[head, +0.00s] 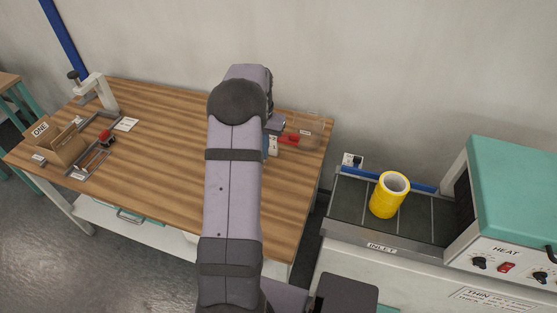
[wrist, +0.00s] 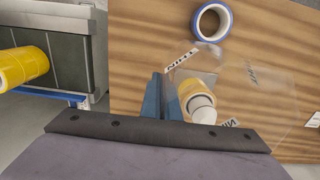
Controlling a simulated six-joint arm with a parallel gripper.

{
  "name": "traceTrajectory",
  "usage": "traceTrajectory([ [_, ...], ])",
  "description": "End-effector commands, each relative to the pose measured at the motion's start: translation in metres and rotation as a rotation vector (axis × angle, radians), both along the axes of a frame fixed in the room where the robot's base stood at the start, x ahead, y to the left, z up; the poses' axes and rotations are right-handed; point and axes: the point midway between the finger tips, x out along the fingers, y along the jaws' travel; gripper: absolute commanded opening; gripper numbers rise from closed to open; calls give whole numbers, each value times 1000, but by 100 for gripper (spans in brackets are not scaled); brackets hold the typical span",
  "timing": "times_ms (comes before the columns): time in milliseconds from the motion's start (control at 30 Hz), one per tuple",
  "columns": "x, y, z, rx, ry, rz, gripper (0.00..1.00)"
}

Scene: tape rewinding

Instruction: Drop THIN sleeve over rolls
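In the wrist view my gripper (wrist: 163,97) has its blue fingers close together. They look shut on the edge of a clear film sleeve with a THIN label (wrist: 182,57). A yellow roll with a white core (wrist: 196,90) shows through or beside the film; I cannot tell whether the sleeve is around it or only above it. A taller yellow roll stack (head: 387,200) stands upright on the inlet belt, also seen at the left edge of the wrist view (wrist: 22,66). In the head view my arm hides most of my gripper.
A blue-rimmed tape roll (wrist: 229,9) lies on the wooden table (head: 160,155). Another clear piece (wrist: 268,100) lies nearby. The green heat machine (head: 510,185) and its inlet belt (head: 430,215) stand right of the table. A cardboard box (head: 65,148) and clamp frame are at the left.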

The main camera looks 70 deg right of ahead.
Motion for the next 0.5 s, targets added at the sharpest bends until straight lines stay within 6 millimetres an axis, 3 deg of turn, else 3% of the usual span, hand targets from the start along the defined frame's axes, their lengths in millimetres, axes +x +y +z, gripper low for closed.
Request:
traceTrajectory([
  [167,36,1,23,-1,-1,-237,0],
  [333,62,-20,37,-1,-1,-347,0],
  [500,78,-33,51,0,0,-637,0],
])
